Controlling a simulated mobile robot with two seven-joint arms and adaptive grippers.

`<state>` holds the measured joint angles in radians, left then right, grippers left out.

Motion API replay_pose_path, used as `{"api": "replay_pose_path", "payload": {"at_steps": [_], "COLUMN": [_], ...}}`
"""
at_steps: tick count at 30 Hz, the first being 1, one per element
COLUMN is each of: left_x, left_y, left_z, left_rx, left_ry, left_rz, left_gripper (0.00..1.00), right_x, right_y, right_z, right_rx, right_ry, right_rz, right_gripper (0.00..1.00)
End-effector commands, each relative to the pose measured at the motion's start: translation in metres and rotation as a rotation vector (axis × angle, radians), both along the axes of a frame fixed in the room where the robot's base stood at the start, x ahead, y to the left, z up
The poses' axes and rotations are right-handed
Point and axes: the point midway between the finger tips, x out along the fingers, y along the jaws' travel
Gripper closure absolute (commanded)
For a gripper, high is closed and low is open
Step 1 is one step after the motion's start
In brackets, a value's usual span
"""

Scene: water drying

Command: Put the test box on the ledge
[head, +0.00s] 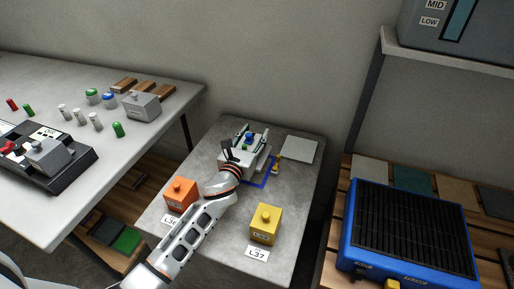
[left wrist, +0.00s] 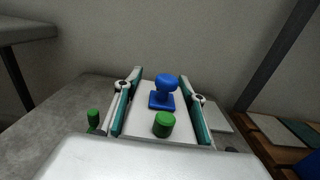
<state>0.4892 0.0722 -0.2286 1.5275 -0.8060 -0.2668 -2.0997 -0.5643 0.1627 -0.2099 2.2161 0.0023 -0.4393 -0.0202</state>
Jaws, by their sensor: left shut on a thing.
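A pale grey box, likely the test box (head: 235,166), with a blue knob on top stands on the grey pedestal top (head: 213,229). My left gripper (head: 250,140) reaches it from the front and is shut on it. In the left wrist view, the teal finger pads lie along both sides of the pale box (left wrist: 146,96). The blue knob (left wrist: 166,88) and a green cap (left wrist: 164,124) stand between them. The box's underside is hidden, so I cannot tell whether it touches the top. Which surface is the ledge is unclear. My right gripper is not in view.
An orange box (head: 180,195) and a yellow box (head: 265,224) flank my left forearm. A small brass item (head: 277,165), blue tape and a pale plate (head: 300,150) lie right. A wall shelf (head: 440,57) holds a grey unit. A blue-framed unit (head: 410,235) stands right.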

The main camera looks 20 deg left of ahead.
Motion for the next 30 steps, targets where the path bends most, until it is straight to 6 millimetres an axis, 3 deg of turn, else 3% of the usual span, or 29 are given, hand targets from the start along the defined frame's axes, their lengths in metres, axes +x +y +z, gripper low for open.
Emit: {"api": "replay_pose_path", "payload": {"at_steps": [1,8,15,21,29,30], "left_x": [0.0,0.001,-0.001,0.001,0.001,0.001], "left_y": [0.0,0.0,0.0,0.0,0.0,0.0], "left_z": [-0.01,-0.015,-0.056,-0.05,-0.056,-0.056], "left_rx": [-0.001,-0.002,-0.002,0.001,0.002,0.002], "left_ry": [0.002,-0.007,0.004,-0.008,-0.006,-0.005], "left_rz": [0.001,0.0,0.001,0.0,0.0,0.001], "left_gripper": [0.95,0.95,0.95,0.95,0.95,0.52], "right_x": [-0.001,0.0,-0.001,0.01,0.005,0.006], "right_y": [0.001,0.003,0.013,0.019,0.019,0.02], "right_z": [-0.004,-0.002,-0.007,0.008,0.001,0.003], "right_rx": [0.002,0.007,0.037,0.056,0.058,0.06], "right_ry": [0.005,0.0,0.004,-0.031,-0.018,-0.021], "right_rz": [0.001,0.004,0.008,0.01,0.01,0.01], "right_gripper": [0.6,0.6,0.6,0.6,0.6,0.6]}}
